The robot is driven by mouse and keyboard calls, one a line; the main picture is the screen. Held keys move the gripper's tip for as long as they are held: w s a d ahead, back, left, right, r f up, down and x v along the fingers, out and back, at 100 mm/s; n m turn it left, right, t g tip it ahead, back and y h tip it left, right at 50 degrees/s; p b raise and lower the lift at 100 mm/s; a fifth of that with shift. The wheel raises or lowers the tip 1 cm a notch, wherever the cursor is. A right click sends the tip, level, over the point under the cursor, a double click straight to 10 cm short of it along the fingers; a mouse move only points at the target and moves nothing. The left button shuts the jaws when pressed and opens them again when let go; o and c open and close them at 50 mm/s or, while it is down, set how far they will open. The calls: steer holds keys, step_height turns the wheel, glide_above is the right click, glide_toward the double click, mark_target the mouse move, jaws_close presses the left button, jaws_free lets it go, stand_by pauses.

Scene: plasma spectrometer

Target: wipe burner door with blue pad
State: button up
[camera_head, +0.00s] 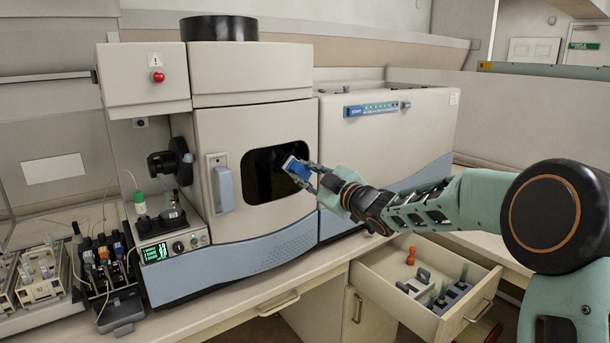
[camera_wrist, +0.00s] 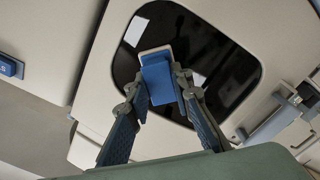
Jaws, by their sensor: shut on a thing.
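The burner door (camera_head: 225,140) is the pale front panel of the spectrometer, with a dark rounded window (camera_head: 262,180) and a grey-blue handle (camera_head: 225,188) at its left. My gripper (camera_head: 309,177) is shut on the blue pad (camera_head: 297,169), at the right part of the window. In the wrist view the pad (camera_wrist: 158,80) sits between my fingertips, over the dark window (camera_wrist: 185,45). The pad has a pale edge along its top. I cannot tell whether it touches the glass. The door looks closed.
An open drawer (camera_head: 385,292) below my arm holds an orange piece (camera_head: 410,256) and grey blocks. At left are a small pump (camera_head: 170,240) with a green display, a green-capped bottle (camera_head: 139,203) and racks (camera_head: 105,265). A red button (camera_head: 158,76) is upper left.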

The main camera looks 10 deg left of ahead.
steer(key=shift+s+a+b, duration=0.95)
steer(key=shift+s+a, duration=0.15)
steer(key=shift+s, duration=0.1)
steer(key=shift+s+a+b, duration=1.15)
steer(key=shift+s+b, duration=0.25)
steer(key=shift+s+a+f+b, duration=0.15)
steer(key=shift+s+a+b, duration=0.4)
steer(key=shift+s+b, duration=0.2)
steer(key=shift+s+a+b, duration=0.5)
steer(key=shift+s+b, duration=0.05)
steer(key=shift+s, duration=0.05)
steer(key=shift+d, duration=0.1)
steer(key=shift+v, duration=2.95)
steer(key=shift+d, duration=0.1)
